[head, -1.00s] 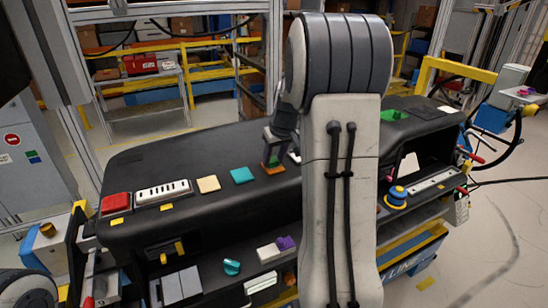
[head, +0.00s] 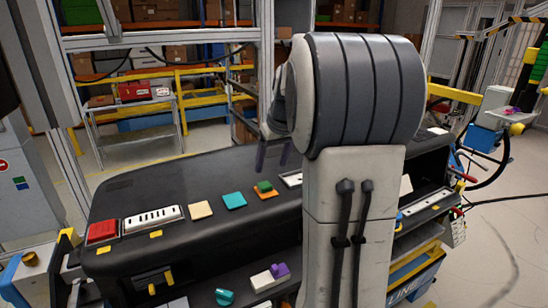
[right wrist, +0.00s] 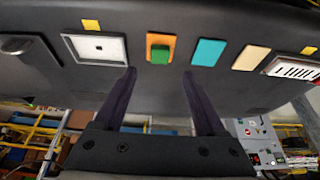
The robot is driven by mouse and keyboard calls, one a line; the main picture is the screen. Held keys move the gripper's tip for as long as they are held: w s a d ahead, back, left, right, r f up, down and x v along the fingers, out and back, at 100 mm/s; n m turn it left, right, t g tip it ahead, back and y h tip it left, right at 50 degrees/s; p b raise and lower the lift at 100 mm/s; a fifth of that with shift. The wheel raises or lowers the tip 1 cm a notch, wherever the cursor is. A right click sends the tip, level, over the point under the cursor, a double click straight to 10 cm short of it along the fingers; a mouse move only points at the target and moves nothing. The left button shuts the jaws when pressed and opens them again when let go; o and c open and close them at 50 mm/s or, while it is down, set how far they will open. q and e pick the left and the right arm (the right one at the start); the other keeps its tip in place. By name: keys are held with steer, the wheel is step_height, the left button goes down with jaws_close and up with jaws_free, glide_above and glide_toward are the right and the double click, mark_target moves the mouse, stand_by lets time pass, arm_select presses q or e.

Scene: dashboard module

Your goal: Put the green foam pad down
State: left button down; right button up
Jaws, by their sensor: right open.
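The green foam pad (head: 264,186) rests on an orange pad (head: 266,194) on top of the black dashboard module (head: 190,168). In the right wrist view the green pad (right wrist: 160,55) shows against the orange pad (right wrist: 162,39), in line with the space between my fingers. My right gripper (head: 273,156) is open and empty, raised behind the pads and clear of them. Its two dark fingers also show apart in the right wrist view (right wrist: 159,74). My left gripper is not in view.
A teal pad (head: 234,200), a beige pad (head: 201,209), a white slotted strip (head: 152,219) and a red block (head: 101,232) lie in a row to the left. A white-framed panel (right wrist: 97,48) sits beside the orange pad. My right arm hides part of the dashboard.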

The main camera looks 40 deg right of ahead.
steer(key=shift+v, duration=1.6)
steer(key=s+a+f+n+g+y, duration=0.1)
steer(key=s+a+f+n, duration=0.15)
steer(key=a, duration=0.65)
steer(key=s+a+f+n+y, duration=0.1)
steer(key=a+f, duration=0.2)
steer(key=a, duration=0.7)
steer(key=s+a+f+n+g, duration=0.1)
steer(key=s+a+f+n, duration=0.15)
steer(key=a, duration=0.65)
steer(key=s+a+f+n+g, duration=0.1)
steer(key=s+a+f+n, duration=0.1)
steer(key=s, duration=0.6)
steer(key=s+a+f+n+g, duration=0.1)
steer(key=s+a+f, duration=0.4)
steer(key=s, duration=0.3)
steer(key=shift+s+a+f+n, duration=0.3)
steer(key=shift+a+n, duration=0.1)
steer(key=shift+a, duration=0.45)
